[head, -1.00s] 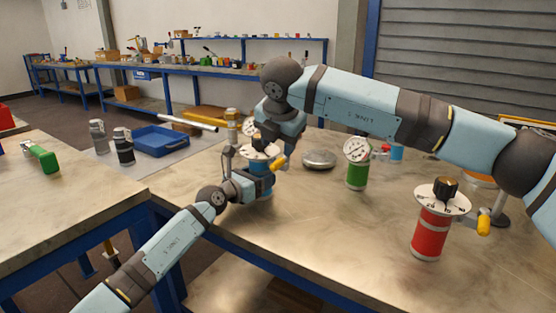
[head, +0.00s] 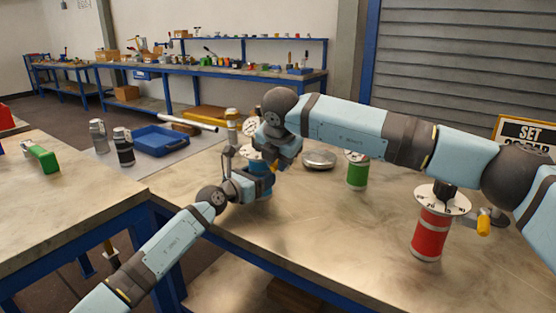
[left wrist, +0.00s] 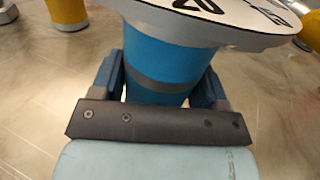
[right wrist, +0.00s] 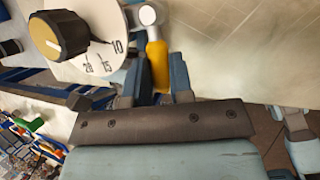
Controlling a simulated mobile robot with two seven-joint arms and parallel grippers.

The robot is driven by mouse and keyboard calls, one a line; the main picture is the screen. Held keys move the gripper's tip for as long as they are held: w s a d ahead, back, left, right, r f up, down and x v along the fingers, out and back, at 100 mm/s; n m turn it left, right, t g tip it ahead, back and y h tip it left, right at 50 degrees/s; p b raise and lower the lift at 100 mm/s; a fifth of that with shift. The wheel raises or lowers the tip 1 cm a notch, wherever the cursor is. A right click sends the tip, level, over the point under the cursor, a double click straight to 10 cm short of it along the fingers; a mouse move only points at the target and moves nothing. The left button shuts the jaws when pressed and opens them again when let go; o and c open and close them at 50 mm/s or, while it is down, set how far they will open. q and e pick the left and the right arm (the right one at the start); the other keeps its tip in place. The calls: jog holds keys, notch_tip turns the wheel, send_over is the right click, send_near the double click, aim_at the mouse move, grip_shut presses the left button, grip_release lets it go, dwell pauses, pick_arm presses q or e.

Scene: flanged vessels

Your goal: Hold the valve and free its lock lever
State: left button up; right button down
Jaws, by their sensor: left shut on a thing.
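The valve is a blue vessel (head: 268,181) with a white dial plate, standing on the metal table, mostly hidden by my grippers in the head view. My left gripper (head: 262,188) is shut on its blue body (left wrist: 165,65), one finger on each side, below the dial. In the right wrist view the dial (right wrist: 85,62) shows numbers and a black knob with a brassy top (right wrist: 58,35). The yellow lock lever (right wrist: 158,65) sticks out from the dial's edge. My right gripper (right wrist: 160,82) is open, with the lever between its fingers; contact cannot be told.
A red vessel (head: 430,235) with a dial and yellow lever stands at the right. A green vessel (head: 357,173) and a round metal lid (head: 319,159) are behind. The table's front middle is clear.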

jog(key=shift+d, duration=0.15)
jog(key=shift+w+d+n+g+y, duration=0.1)
jog(key=shift+d+n+g+y, duration=0.65)
jog(key=shift+n, duration=1.45)
jog(key=shift+w+d+n+g+y, duration=0.25)
jog(key=shift+d+n+y, duration=0.75)
jog(key=shift+n, duration=1.2)
jog(key=shift+d+n+g+y, duration=0.7)
jog(key=shift+d+n, duration=0.35)
jog(key=shift+n, duration=1.15)
jog(key=c, duration=1)
grip_release()
